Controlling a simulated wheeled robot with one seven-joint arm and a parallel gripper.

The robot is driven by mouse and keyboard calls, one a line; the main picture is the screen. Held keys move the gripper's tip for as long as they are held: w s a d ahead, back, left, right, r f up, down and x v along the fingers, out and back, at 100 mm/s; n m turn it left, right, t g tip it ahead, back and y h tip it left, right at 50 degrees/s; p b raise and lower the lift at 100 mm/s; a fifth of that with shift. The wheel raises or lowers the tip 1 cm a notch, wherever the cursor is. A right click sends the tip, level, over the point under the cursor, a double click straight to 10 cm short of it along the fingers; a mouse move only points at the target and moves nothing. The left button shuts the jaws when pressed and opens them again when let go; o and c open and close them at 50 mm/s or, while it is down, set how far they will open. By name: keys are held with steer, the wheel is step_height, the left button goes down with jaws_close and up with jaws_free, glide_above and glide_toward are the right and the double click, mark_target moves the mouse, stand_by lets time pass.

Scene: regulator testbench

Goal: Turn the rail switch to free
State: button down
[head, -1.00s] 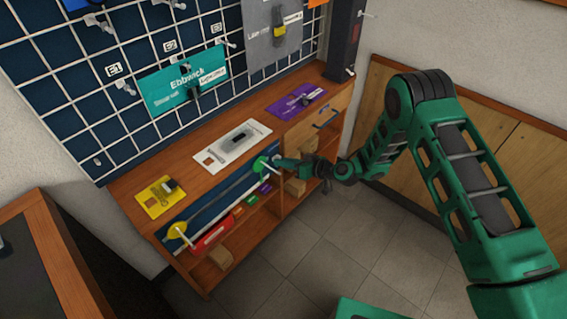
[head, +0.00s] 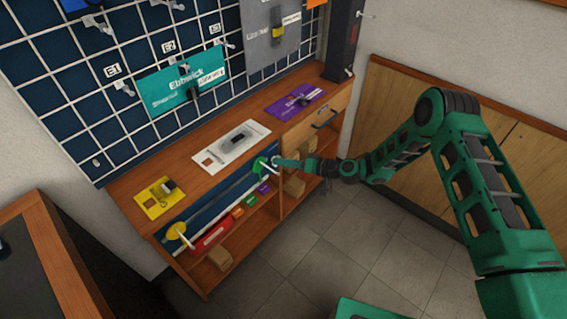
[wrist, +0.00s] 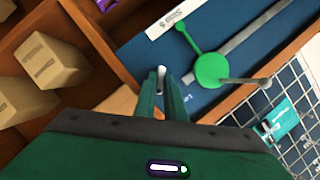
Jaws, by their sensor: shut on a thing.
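A blue panel (head: 222,196) on the front of the bench carries a green round knob (head: 261,164) at its right end and a yellow round knob (head: 178,231) at its left end. The wrist view shows the green knob (wrist: 210,70) close up, with a short arm toward the upper left and a pale peg at its right. My gripper (head: 279,162) is at the green knob. In the wrist view its fingers (wrist: 163,92) are shut around a pale pin (wrist: 160,76), just left of the knob. How that pin joins the knob is hidden. No switch label is fully readable.
Small coloured pieces, including a red one (head: 211,236), sit below the panel. Wooden blocks (head: 220,258) lie on the open shelves. Yellow, white and purple plates lie on the bench top (head: 150,213). A gridded wall stands behind. The floor (head: 310,255) in front is clear.

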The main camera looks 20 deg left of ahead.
steer(key=shift+w+d, duration=0.15)
steer(key=shift+w, duration=0.1)
steer(key=c, duration=1.8)
jaws_free()
steer(key=shift+f, duration=0.1)
steer(key=shift+s, duration=0.1)
steer(key=v, duration=1)
steer(key=shift+d, duration=0.3)
steer(key=shift+r, duration=0.25)
